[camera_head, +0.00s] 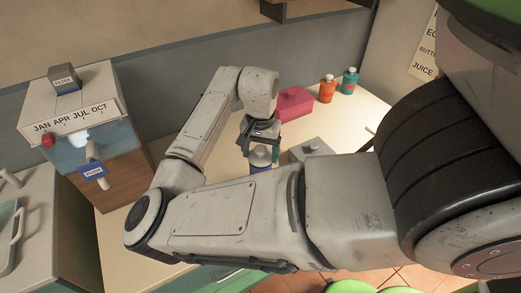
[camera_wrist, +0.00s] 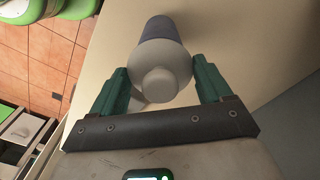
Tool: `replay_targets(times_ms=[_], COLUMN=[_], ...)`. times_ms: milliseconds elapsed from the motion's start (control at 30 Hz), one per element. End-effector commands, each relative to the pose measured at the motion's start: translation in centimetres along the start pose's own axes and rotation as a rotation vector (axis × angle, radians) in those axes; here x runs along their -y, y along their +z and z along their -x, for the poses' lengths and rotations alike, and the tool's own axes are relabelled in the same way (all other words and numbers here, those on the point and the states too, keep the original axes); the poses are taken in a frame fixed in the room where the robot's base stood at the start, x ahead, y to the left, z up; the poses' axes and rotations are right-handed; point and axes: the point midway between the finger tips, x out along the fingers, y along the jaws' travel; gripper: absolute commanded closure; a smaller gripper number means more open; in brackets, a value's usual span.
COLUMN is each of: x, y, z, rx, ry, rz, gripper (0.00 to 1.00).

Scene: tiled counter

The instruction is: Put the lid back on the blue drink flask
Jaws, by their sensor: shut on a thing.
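My gripper (camera_head: 261,149) has its two teal fingers shut on a pale round lid with a knob (camera_wrist: 165,72). The fingers (camera_wrist: 161,75) press on either side of the lid in the wrist view. The blue flask (camera_wrist: 162,29) shows just beyond the lid as a dark blue-grey cylinder. In the head view a strip of the flask (camera_head: 260,169) shows directly under the lid, and my arm hides its lower part. I cannot tell whether the lid touches the flask's top or sits just above it.
A grey box with a knob (camera_head: 312,150) stands right of the flask. Behind are a pink box (camera_head: 294,103), an orange bottle (camera_head: 327,88) and a green bottle (camera_head: 349,80). A filter dispenser (camera_head: 90,140) stands at the left.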

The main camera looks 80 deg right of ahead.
Motion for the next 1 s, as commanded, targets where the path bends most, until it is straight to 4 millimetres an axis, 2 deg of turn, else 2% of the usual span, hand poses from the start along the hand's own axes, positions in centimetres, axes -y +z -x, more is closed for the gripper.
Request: replay_targets(times_ms=[267, 300, 500, 1000], x=[0.00, 0.00, 0.00, -0.02], y=[0.00, 0.00, 0.00, 0.00], z=[-0.01, -0.01, -0.01, 0.44], rx=[0.000, 0.000, 0.000, 0.000], ry=[0.000, 0.000, 0.000, 0.000], rz=[0.000, 0.000, 0.000, -0.001], gripper=[0.50, 0.20, 0.01, 0.00])
